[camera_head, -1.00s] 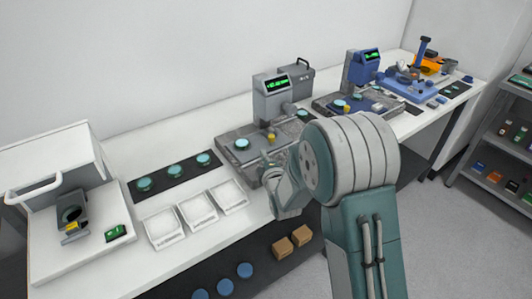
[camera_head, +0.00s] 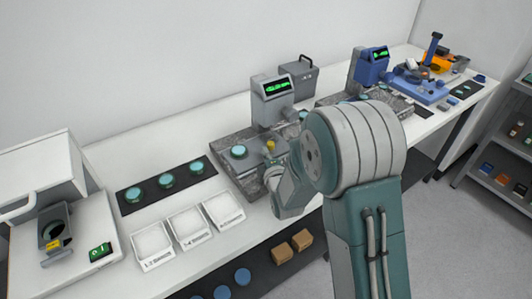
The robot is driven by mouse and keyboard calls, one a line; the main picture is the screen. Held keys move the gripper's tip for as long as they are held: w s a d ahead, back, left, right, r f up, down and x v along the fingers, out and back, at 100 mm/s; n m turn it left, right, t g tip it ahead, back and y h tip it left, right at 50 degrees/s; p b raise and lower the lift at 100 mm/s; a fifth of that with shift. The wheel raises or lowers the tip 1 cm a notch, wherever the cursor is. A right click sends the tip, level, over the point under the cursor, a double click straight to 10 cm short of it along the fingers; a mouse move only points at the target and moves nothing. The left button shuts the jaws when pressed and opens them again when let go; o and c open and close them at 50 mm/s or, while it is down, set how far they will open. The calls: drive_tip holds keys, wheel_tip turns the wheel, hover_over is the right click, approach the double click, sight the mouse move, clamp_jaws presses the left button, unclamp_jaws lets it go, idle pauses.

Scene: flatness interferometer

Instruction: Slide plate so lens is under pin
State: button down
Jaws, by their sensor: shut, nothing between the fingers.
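A teal round lens (camera_head: 239,152) lies on the left part of the grey stone plate (camera_head: 226,143) of the near gauge. The grey gauge head (camera_head: 272,100) with a green display stands behind the plate, right of the lens. A small yellow part (camera_head: 270,146) sits below the head. The pin is too small to make out. My gripper (camera_head: 271,173) is at the plate's front edge, to the right of and nearer than the lens. It looks shut and empty, apart from the lens. My wrist and forearm hide the plate's right part.
A dark mat (camera_head: 152,189) with three teal lenses and three white labelled trays (camera_head: 188,224) lie left of the plate. A grey case (camera_head: 299,73) stands behind. A blue gauge (camera_head: 370,68) stands farther right. A white balance-like box (camera_head: 40,170) is at far left.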

drive_tip(key=w+d, duration=0.2)
drive_tip(key=d, duration=0.1)
drive_tip(key=w+d, duration=0.2)
drive_tip(key=d, duration=0.1)
drive_tip(key=w+d, duration=0.1)
drive_tip(key=d, duration=0.3)
drive_tip(key=shift+w, duration=0.4)
drive_tip(key=shift+w+d+r, duration=0.1)
drive_tip(key=shift+w+d, duration=0.2)
drive_tip(key=shift+w, duration=0.1)
